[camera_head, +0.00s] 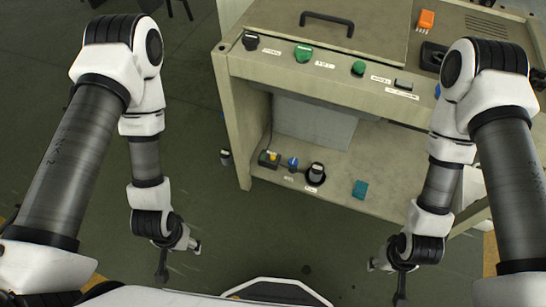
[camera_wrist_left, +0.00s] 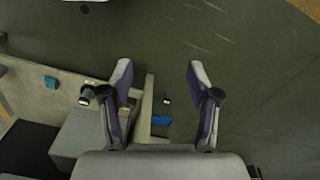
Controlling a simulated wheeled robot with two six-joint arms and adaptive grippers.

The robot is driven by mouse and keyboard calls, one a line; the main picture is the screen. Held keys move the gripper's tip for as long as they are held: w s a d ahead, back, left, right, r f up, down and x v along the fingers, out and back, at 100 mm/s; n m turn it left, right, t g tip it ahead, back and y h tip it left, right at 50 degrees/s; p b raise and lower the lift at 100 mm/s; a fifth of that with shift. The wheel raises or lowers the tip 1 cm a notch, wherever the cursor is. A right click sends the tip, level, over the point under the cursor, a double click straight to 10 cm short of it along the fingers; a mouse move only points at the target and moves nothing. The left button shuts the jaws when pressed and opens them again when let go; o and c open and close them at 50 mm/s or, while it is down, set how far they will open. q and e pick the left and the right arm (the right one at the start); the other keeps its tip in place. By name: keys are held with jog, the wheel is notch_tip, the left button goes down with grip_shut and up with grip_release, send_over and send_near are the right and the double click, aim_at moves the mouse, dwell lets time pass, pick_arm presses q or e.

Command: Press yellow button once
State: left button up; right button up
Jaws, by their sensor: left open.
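The yellow button (camera_head: 272,155) is a small yellow cap on a dark box on the lower shelf of the beige machine bench, near its left end. My left gripper (camera_head: 178,258) hangs over the floor in front and to the left of the bench, apart from the button. In the left wrist view my left gripper (camera_wrist_left: 160,82) is open with nothing between its fingers. I cannot make out the yellow button in that view. My right gripper (camera_head: 387,282) hangs in front of the bench at the lower right, its fingers spread and empty.
Beside the yellow button are a blue button (camera_head: 293,162) and a black knob (camera_head: 316,173). A teal block (camera_head: 360,189) lies further right on the shelf. Green buttons (camera_head: 303,53) line the bench's upper front.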

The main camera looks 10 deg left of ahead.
pick_arm(q)
grip_shut()
dwell(1.1)
